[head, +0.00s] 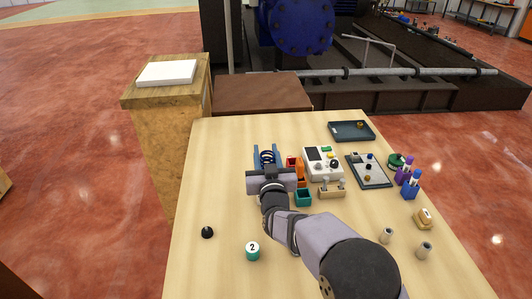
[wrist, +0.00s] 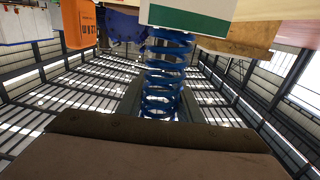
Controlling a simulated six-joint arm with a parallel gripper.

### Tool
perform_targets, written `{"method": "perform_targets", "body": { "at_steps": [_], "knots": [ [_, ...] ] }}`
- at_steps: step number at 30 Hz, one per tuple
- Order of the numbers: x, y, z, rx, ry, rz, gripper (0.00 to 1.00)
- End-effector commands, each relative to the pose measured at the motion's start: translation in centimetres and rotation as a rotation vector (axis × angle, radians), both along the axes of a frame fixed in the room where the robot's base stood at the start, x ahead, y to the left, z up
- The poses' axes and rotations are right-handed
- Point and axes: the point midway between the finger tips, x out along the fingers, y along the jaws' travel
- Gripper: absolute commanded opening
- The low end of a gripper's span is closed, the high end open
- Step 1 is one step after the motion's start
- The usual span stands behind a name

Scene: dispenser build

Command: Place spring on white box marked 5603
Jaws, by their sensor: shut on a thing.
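A blue coil spring (wrist: 165,75) stands out large in the middle of the wrist view. In the head view the spring (head: 267,157) shows small between the fingers of my gripper (head: 269,160), over the back left part of the table. My gripper is shut on the spring. A white instrument box (head: 322,165) with a dark screen and knobs lies to the right of my gripper. I cannot read the marking 5603 on any box. A plain white slab (head: 167,73) lies on a wooden pedestal at the back left.
Orange and teal bins (head: 303,197) are just right of my gripper. A dark tray (head: 352,131) and a parts board (head: 368,170) lie farther right. The table's left side is mostly clear.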

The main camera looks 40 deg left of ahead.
Motion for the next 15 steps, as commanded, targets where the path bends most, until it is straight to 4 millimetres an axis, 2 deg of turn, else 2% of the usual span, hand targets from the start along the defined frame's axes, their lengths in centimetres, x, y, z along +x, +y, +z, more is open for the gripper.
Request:
{"method": "perform_targets", "body": {
  "at_steps": [1, 2, 3, 15],
  "knots": [
    [0.01, 0.01, -0.22, 0.001, -0.001, 0.000, 0.05],
    [0.00, 0.00, -0.12, 0.000, 0.000, 0.000, 0.40],
    [0.01, -0.01, -0.10, 0.000, 0.000, 0.000, 0.49],
    [0.01, -0.01, 0.11, 0.000, 0.000, 0.000, 0.51]
  ]
}}
